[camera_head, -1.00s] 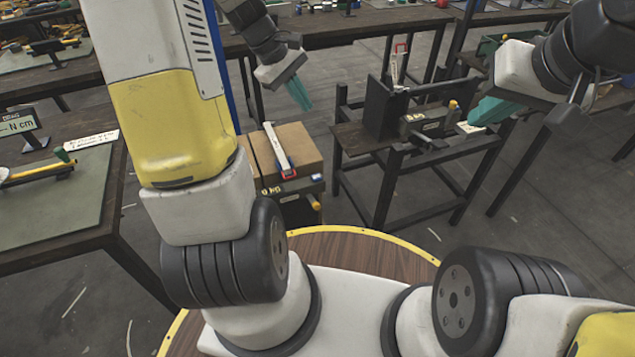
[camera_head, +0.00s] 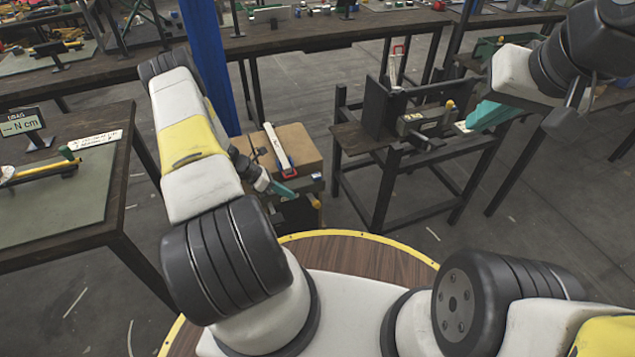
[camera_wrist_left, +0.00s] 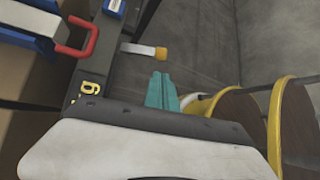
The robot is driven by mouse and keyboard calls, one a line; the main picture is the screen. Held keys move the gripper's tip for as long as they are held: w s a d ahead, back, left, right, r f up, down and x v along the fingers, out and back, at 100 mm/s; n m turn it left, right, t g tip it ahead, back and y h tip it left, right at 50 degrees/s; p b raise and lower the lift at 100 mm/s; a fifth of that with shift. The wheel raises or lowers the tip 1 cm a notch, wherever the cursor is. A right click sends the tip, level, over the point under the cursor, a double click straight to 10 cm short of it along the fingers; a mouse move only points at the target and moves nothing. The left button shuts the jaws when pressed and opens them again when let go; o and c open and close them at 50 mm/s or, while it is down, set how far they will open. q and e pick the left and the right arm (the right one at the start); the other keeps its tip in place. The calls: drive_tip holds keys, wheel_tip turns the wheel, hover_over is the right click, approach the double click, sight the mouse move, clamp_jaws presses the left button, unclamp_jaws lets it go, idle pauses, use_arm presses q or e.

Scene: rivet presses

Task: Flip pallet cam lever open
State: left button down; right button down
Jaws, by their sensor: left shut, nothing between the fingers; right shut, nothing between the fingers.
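A cam lever with a pale arm and a yellow tip sticks out from the side of a dark pallet (camera_wrist_left: 85,98) in the left wrist view; its yellow tip (camera_wrist_left: 161,54) points right. In the head view the tip (camera_head: 315,202) shows low beside the boxes. My left gripper (camera_head: 286,192) has teal fingers and is shut and empty. In the left wrist view its fingertips (camera_wrist_left: 161,76) are just below the yellow tip in the picture; I cannot tell whether they touch. My right gripper (camera_head: 478,120) is shut and empty near the stand at right.
A cardboard box (camera_head: 298,146) with a white, red-ended tool rests on the pallet. A dark stand (camera_head: 360,138) at right carries a device with another yellow-tipped lever (camera_head: 450,105). A green-matted table (camera_head: 70,205) is at left. Open floor lies between.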

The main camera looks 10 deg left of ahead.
sight(313, 200)
use_arm(q)
drive_tip(key=shift+s+f+n, duration=0.25)
drive_tip(key=shift+f+n, duration=0.05)
drive_tip(key=shift+f, duration=0.45)
drive_tip(key=x, duration=1)
drive_tip(key=shift+r, duration=0.1)
